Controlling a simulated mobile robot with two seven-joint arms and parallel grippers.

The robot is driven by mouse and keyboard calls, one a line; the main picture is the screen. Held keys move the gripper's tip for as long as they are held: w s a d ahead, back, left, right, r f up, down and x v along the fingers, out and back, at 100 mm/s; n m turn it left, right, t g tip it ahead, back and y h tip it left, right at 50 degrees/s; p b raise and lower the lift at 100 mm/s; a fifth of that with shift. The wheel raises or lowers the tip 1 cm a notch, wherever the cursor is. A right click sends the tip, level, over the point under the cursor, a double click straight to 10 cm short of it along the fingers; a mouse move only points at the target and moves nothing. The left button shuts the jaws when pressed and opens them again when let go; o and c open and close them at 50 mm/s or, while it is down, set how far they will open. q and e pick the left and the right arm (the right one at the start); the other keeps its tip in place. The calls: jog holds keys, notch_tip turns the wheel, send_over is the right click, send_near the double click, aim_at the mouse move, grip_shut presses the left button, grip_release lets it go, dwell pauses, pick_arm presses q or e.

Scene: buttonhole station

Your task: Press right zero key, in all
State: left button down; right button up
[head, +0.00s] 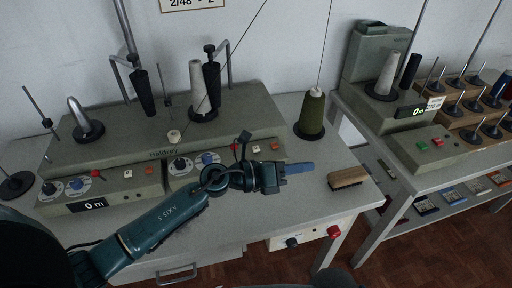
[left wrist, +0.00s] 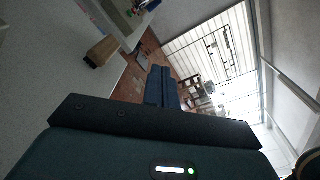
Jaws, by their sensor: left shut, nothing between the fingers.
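The grey-green winding machine (head: 110,140) stands on the table with two control panels on its front. Its left panel has black and blue knobs, a white key (head: 128,173), a red key (head: 149,170) and a display reading 0 m (head: 93,205). Its right panel has similar knobs, a white key (head: 256,149) and a red key (head: 274,146); my left arm hides its lower part, and no display shows there. I cannot read which key is marked zero. My left gripper (head: 312,167) is shut and empty, right of and below these keys; its fingers (left wrist: 161,88) show in the left wrist view. My right gripper is out of view.
A wooden brush (head: 347,178) lies just right of my left gripper. A green thread cone (head: 312,114) stands behind it. A second machine (head: 420,140) with green and red buttons stands on another table at right. A red knob (head: 333,231) sits below the table edge.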

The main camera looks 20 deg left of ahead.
pick_arm(q)
jog(key=w+a+f+m+g+y, duration=0.1)
jog(key=w+a+m+g+y, duration=0.1)
jog(key=w+a+m+y, duration=0.45)
notch_tip(320, 180, up, 2)
jog(key=m+t+y, duration=0.2)
jog(key=m+y, duration=0.2)
jog(key=y, duration=0.1)
send_over(253, 150)
jog(key=shift+r, duration=0.2)
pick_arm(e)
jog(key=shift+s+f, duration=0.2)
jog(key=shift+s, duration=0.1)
pick_arm(q)
jog(key=shift+f+h, duration=0.1)
jog(key=shift+h, duration=0.15)
